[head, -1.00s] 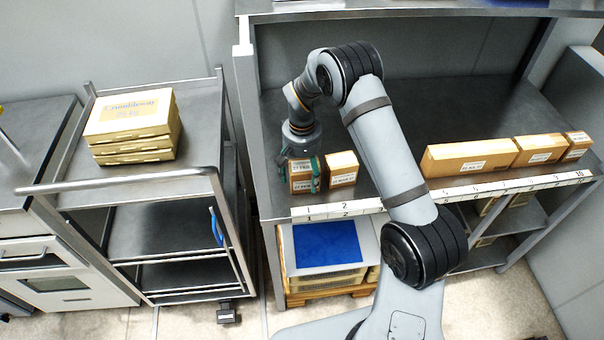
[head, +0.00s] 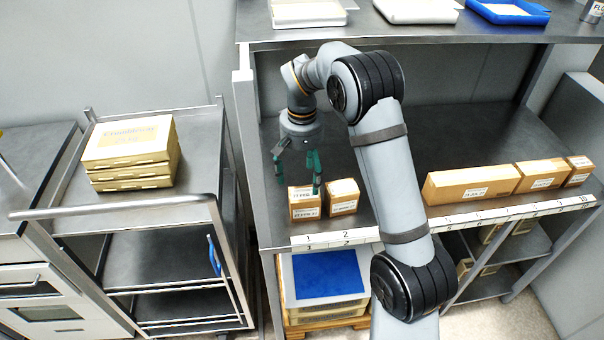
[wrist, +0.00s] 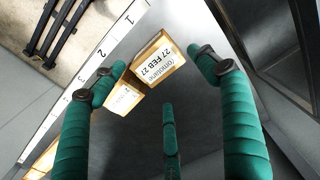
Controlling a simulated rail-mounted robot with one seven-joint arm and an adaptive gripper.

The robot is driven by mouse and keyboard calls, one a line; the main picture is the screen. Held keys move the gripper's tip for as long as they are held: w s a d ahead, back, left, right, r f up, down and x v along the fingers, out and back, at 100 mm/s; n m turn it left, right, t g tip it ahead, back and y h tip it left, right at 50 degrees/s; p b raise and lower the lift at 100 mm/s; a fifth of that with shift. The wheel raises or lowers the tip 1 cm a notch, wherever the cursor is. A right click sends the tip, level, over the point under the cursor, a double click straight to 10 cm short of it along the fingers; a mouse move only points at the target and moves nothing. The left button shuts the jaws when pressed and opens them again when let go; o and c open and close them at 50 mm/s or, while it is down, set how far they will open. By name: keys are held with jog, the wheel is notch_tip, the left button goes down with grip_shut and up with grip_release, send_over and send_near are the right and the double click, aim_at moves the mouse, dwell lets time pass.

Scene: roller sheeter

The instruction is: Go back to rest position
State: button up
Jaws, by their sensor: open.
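My gripper (head: 299,178) has green padded fingers and is open and empty. In the head view it hangs above the left end of the middle shelf, over two small cardboard boxes. The left box (head: 304,203) stands near the shelf's front edge by the number 1. The right box (head: 343,197) stands close beside it by the number 2. In the wrist view the spread fingers (wrist: 155,75) frame the left box (wrist: 160,66), whose label reads "27 FEB 27". The other box (wrist: 125,96) is partly hidden behind a finger.
A cart (head: 190,213) with stacked yellow boxes (head: 130,150) stands at the left. A long carton (head: 470,185) and smaller boxes sit at the shelf's right. An upper shelf (head: 400,30) with trays is above my arm. The middle of the shelf is clear.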

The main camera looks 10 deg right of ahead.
aim_at(302, 195)
jog(key=shift+r, duration=0.55)
jog(key=shift+f, duration=0.1)
notch_tip(302, 195, down, 11)
jog(key=p, duration=0.2)
jog(key=shift+f+p, duration=0.1)
jog(key=shift+p, duration=0.2)
jog(key=shift+w+f, duration=0.1)
jog(key=shift+f, duration=0.05)
jog(key=shift+w+r+b, duration=0.1)
jog(key=shift+r+b, duration=0.25)
jog(key=shift+b, duration=0.25)
notch_tip(302, 195, up, 2)
jog(key=shift+r+b, duration=0.1)
jog(key=shift+b, duration=0.2)
jog(key=shift+s+r, duration=0.1)
jog(key=shift+s, duration=0.3)
